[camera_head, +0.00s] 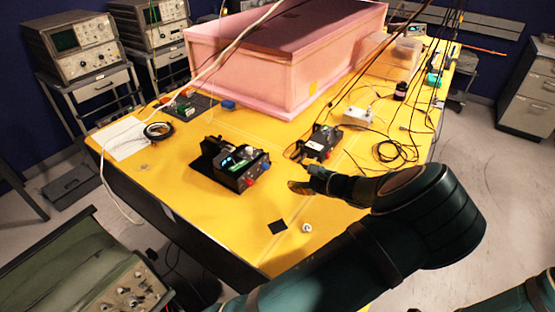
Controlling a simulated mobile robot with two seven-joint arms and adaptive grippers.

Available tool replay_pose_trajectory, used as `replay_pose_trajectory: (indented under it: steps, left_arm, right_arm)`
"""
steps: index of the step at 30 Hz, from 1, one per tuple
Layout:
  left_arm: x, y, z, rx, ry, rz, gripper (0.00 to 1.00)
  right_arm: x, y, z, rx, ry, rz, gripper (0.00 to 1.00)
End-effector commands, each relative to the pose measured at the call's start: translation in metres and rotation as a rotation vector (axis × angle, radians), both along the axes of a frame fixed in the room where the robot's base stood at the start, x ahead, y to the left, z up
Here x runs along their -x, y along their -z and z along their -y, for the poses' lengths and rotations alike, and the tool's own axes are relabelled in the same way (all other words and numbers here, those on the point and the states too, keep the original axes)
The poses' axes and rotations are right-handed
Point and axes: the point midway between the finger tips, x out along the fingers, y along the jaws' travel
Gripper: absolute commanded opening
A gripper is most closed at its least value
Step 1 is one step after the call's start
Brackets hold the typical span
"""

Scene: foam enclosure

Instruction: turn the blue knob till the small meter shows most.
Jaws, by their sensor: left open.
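A black box (237,170) with knobs on its front stands on the yellow table (205,218). A red knob (249,182) is at the box's front, and a blue knob (265,166) appears at its right end. A small lit display (227,162), perhaps the small meter, is on the box's left part; its reading is too small to make out. My left gripper (297,187) is open and empty, to the right of the box and apart from it. My right gripper is not in view.
A second black box (320,141) stands just behind my left gripper. A pink foam enclosure (235,75) fills the table's back. Loose black cables (398,152) lie at the right. A black square (278,227) and a small white round thing (307,228) lie in front.

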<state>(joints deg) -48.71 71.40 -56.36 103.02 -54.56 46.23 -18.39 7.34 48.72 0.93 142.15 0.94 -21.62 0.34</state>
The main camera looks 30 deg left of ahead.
Motion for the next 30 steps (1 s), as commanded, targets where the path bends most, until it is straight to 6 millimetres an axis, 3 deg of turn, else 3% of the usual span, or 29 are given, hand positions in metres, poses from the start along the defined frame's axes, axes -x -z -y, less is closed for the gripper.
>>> replay_pose_trajectory:
  steps: [5, 21, 30]
  left_arm:
    - [-0.004, 0.008, -0.019, -0.003, -0.003, -0.001, 0.55]
    - [-0.025, 0.043, -0.108, -0.001, -0.003, -0.001, 0.55]
    - [-0.029, 0.049, -0.124, 0.0, -0.001, 0.0, 0.55]
  right_arm:
    - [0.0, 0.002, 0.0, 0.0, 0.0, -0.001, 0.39]
    - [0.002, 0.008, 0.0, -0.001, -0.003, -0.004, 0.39]
    - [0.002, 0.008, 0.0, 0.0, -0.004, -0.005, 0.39]
